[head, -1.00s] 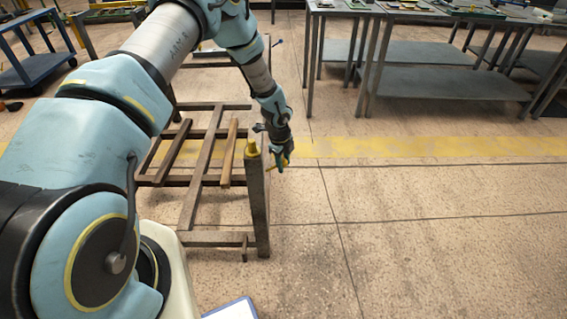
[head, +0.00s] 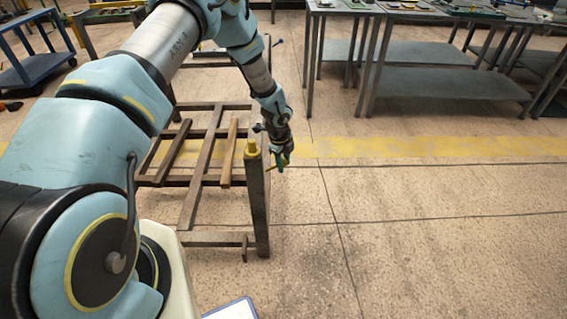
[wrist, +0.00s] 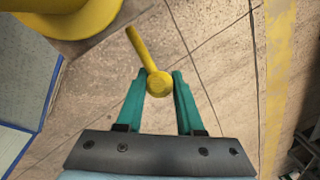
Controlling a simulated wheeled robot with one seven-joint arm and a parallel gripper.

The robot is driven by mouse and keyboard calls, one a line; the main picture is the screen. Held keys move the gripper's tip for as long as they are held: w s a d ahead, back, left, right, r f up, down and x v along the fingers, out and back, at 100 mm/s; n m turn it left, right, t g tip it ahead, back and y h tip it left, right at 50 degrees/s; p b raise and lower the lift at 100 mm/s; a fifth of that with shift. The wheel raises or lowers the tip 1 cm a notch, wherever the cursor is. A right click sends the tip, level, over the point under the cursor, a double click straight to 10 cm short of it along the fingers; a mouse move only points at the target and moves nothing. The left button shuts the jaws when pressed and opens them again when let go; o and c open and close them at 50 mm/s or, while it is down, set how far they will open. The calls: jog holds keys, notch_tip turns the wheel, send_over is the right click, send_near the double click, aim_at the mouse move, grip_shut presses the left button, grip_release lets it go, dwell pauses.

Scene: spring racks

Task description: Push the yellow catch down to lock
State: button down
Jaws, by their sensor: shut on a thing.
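The yellow catch (wrist: 139,46) is a thin bar with a round knob end, seen in the wrist view. Its knob sits between the two teal fingertips of my gripper (wrist: 161,78). My gripper is shut on this knob. In the head view my gripper (head: 282,161) is small and hangs just right of the top of a dark upright post (head: 258,205). The catch is mostly hidden there by the fingers, so its angle is hard to tell.
A yellow cap (head: 252,148) tops the post; a large yellow round part (wrist: 85,22) shows upper left in the wrist view. A rack of brown bars (head: 203,180) lies left of the post. Grey tables (head: 425,85) stand behind. The floor at right is clear.

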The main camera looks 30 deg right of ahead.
jog(key=shift+f, duration=0.1)
dwell(0.4)
notch_tip(320, 180, down, 10)
jog(key=m+t+y+b, duration=0.1)
jog(key=t+y+b, duration=0.5)
jog(key=y+b, duration=0.6)
jog(key=shift+w+a+f+b, duration=0.2)
jog(key=shift+a+b, duration=0.1)
jog(key=shift+b, duration=4.65)
jog(key=c, duration=0.5)
grip_release()
jog(key=shift+c, duration=0.2)
jog(key=b+v, duration=0.1)
jog(key=v, duration=0.9)
jog(key=shift+s+d, duration=0.2)
jog(key=shift+d, duration=0.15)
